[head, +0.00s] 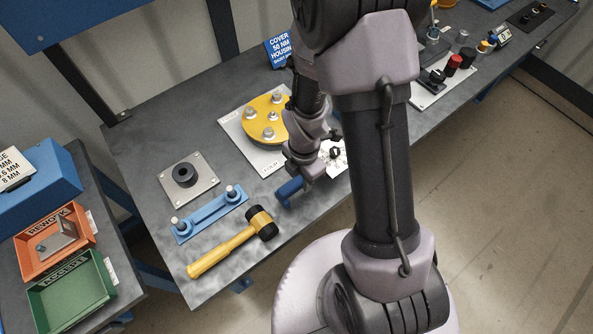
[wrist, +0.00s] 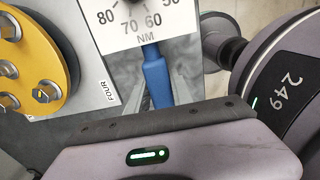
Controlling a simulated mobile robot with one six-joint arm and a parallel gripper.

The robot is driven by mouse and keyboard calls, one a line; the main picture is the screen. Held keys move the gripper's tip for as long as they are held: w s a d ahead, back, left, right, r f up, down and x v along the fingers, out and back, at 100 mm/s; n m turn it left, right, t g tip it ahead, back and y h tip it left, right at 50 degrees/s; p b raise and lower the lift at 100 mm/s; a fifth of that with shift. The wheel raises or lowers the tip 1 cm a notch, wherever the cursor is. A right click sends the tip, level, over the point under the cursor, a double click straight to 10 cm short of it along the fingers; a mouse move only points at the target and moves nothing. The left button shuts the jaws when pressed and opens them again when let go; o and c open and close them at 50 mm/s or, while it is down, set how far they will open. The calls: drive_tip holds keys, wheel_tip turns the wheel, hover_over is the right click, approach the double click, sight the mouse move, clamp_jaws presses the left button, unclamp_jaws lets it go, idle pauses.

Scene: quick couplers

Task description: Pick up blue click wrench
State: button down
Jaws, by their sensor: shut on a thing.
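The blue click wrench (head: 289,189) shows as a thick blue handle just below my gripper (head: 303,170) in the head view, over the table's front part. In the wrist view the blue handle (wrist: 157,80) runs down from a white NM scale card (wrist: 140,22) and passes out of sight behind my gripper's dark edge. The wrench's far end is hidden too. I cannot tell whether the wrench is clear of the table.
A yellow flange (head: 266,118) with bolts on a pale plate is close left of my gripper. A blue two-peg holder (head: 210,214), a yellow mallet (head: 225,246) and a plate with a black ring (head: 187,181) lie further left. Orange (head: 53,235) and green (head: 72,292) trays stand far left.

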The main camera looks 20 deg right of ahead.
drive_tip(key=s+d+r+p, duration=0.1)
drive_tip(key=s+d+p, duration=0.2)
drive_tip(key=s+p, duration=0.9)
drive_tip(key=shift+s+d+p, duration=0.15)
drive_tip(key=shift+d+p, duration=0.2)
drive_tip(key=shift+p, duration=0.2)
drive_tip(key=c, duration=1.7)
unclamp_jaws()
drive_tip(key=shift+c, duration=0.2)
drive_tip(key=shift+r, duration=0.1)
clamp_jaws()
